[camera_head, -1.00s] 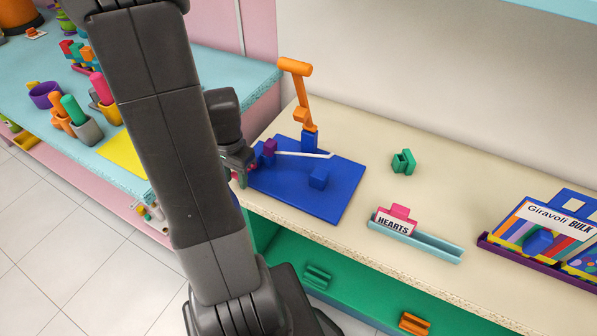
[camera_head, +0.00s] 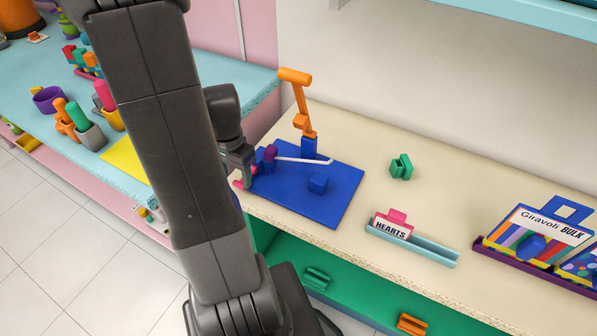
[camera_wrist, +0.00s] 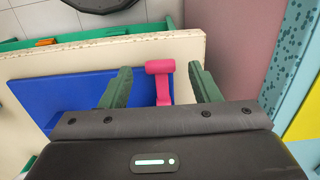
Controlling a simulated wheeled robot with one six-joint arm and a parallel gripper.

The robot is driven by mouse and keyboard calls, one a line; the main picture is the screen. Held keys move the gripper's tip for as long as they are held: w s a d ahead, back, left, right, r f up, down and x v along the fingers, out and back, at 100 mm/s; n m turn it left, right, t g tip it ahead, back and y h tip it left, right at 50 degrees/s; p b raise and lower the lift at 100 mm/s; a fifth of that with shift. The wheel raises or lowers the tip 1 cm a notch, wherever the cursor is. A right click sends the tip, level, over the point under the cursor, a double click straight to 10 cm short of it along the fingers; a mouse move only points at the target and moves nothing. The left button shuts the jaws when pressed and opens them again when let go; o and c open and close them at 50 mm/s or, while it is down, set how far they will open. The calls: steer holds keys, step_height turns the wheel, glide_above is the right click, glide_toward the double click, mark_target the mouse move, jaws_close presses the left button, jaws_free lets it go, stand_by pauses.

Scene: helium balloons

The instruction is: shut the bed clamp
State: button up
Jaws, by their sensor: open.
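A blue base plate (camera_head: 330,205) lies on the cream shelf, with a purple block (camera_head: 269,153), a thin white rod, and a blue post carrying a raised orange lever (camera_head: 299,100) at its back. A pink T-shaped handle (camera_wrist: 160,68) stands at the plate's near edge; in the head view it is mostly hidden by my gripper (camera_head: 246,174). In the wrist view the handle lies between my two green fingers, with a gap on each side. My gripper is open and holds nothing. I cannot tell which part is the bed clamp.
A pale blue tray with a pink HEARTS sign (camera_head: 391,229) and a green clip (camera_head: 401,166) are right of the plate. Boxes of bulk balloons (camera_head: 540,235) stand farther right. A turquoise table (camera_head: 215,70) with cups borders the left.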

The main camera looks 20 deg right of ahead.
mark_target(238, 186)
steer(key=shift+r, duration=0.4)
step_height(238, 186, up, 4)
steer(key=p, duration=0.3)
steer(key=shift+d+p, duration=0.1)
steer(key=shift+p, duration=0.2)
steer(key=shift+f, duration=0.1)
step_height(238, 186, down, 8)
steer(key=b, duration=0.6)
steer(key=shift+b, duration=0.35)
steer(key=shift+r, duration=0.2)
